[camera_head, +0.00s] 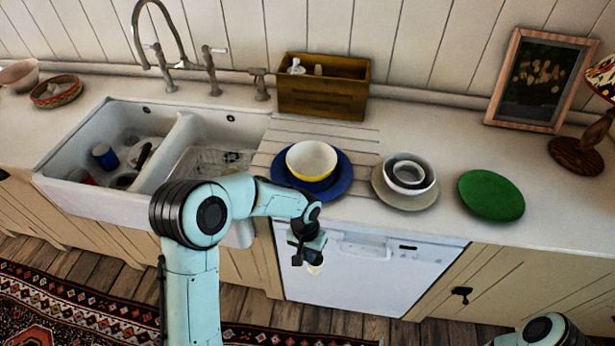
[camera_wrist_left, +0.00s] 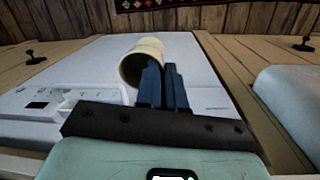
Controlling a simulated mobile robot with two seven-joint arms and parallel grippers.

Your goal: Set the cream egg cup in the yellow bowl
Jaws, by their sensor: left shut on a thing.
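The cream egg cup (camera_head: 315,269) is mostly hidden behind my left gripper (camera_head: 312,258) in the head view. It shows clearly in the left wrist view (camera_wrist_left: 141,62), tilted, with its open mouth visible. My left gripper, whose dark blue fingers show in the left wrist view (camera_wrist_left: 163,82), is shut on the egg cup. It holds the cup in front of the dishwasher, out from the counter's front edge. The yellow bowl (camera_head: 311,160), pale inside, sits on a blue plate (camera_head: 341,184) on the counter beyond the gripper. My right gripper is out of view.
Stacked bowls (camera_head: 408,172) on a beige plate (camera_head: 402,201) and a green plate (camera_head: 491,195) stand to the right. A double sink (camera_head: 176,150) lies left, with a tall faucet (camera_head: 168,70). A wooden box (camera_head: 322,92) stands behind the bowl. The white dishwasher (camera_head: 360,275) is below.

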